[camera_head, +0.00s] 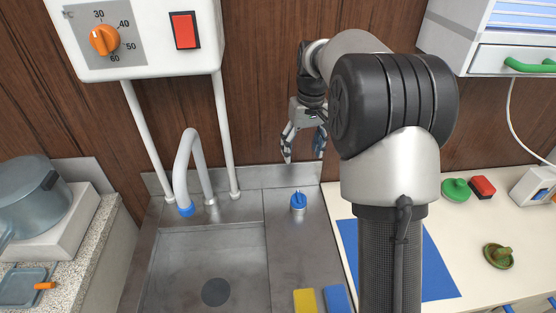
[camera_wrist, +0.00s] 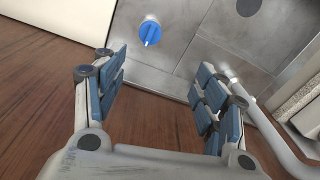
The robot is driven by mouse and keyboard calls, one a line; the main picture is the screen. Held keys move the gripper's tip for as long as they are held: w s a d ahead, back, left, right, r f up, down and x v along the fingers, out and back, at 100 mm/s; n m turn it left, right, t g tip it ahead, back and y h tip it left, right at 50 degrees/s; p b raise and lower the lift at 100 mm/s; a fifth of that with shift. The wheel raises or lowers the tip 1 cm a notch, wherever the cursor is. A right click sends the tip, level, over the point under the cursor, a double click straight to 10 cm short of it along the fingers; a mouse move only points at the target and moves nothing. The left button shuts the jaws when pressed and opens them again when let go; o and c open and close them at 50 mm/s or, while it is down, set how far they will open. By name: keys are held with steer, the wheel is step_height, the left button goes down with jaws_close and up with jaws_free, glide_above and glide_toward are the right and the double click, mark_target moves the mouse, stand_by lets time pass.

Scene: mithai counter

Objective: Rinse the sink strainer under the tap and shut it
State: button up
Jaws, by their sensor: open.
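The tap (camera_head: 190,160) is a grey curved spout with a blue tip, hanging over the back of the steel sink (camera_head: 180,258). It shows partly in the wrist view (camera_wrist: 268,132). A blue round knob (camera_head: 298,201) stands on the steel ledge right of the basin; the wrist view shows it ahead of my fingers (camera_wrist: 150,33). A dark round disc (camera_head: 215,292) lies on the basin floor, also at the wrist view's top edge (camera_wrist: 248,7); I cannot tell whether it is the strainer or the drain. My gripper (camera_head: 303,151) is open and empty, above and behind the knob.
A yellow sponge (camera_head: 305,301) and a blue one (camera_head: 337,299) lie at the ledge's front. A white box (camera_head: 140,30) with an orange dial hangs above the tap. A pot (camera_head: 25,192) stands left. My arm hides part of the right counter and its blue mat (camera_head: 436,278).

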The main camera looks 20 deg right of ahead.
glide_toward(299, 194)
steer(key=shift+g, duration=0.3)
steer(key=f+b, duration=0.1)
steer(key=f, duration=0.2)
steer(key=f+b, duration=0.1)
steer(key=f, duration=0.2)
steer(key=f+b, duration=0.2)
steer(key=f, duration=0.2)
steer(key=shift+w+a+f, duration=0.15)
steer(key=shift+a, duration=0.1)
